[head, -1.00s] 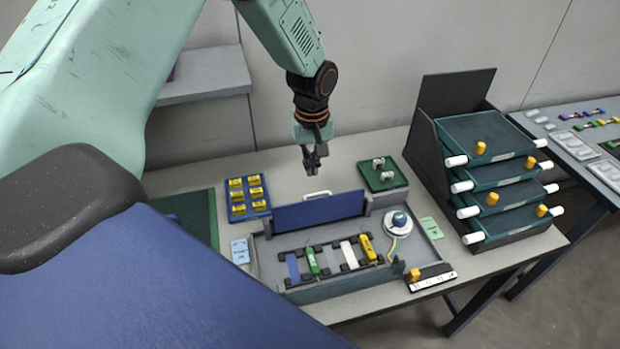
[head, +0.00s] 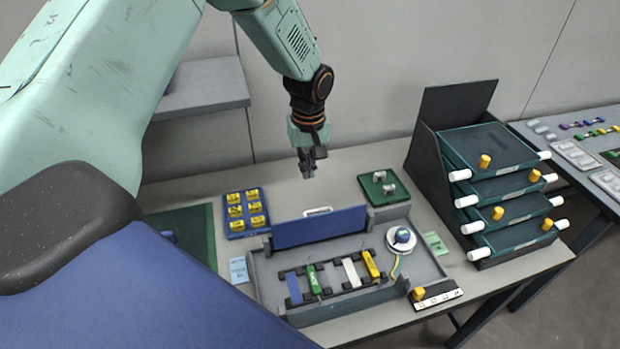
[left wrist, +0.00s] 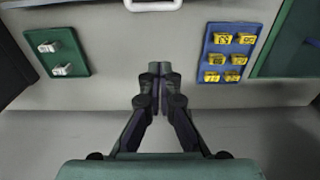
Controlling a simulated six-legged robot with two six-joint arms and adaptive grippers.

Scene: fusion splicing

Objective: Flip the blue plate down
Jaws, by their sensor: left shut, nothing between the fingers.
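The blue plate (head: 319,228) stands upright along the back edge of the grey splicing tray (head: 262,268), with a white handle (head: 318,211) at its top edge. My left gripper (head: 307,173) is shut and empty, in the air behind and above the plate, apart from it. In the left wrist view the shut fingers (left wrist: 158,75) point toward the white handle (left wrist: 153,4), which shows at the top edge of the picture. The plate's face is out of that view. My right gripper is not in view.
A blue board with several yellow blocks (head: 245,212) lies left of the plate. A green board with two grey parts (head: 383,186) lies to the right. A dark rack of drawers (head: 499,190) stands further right. Bare tabletop lies behind the plate.

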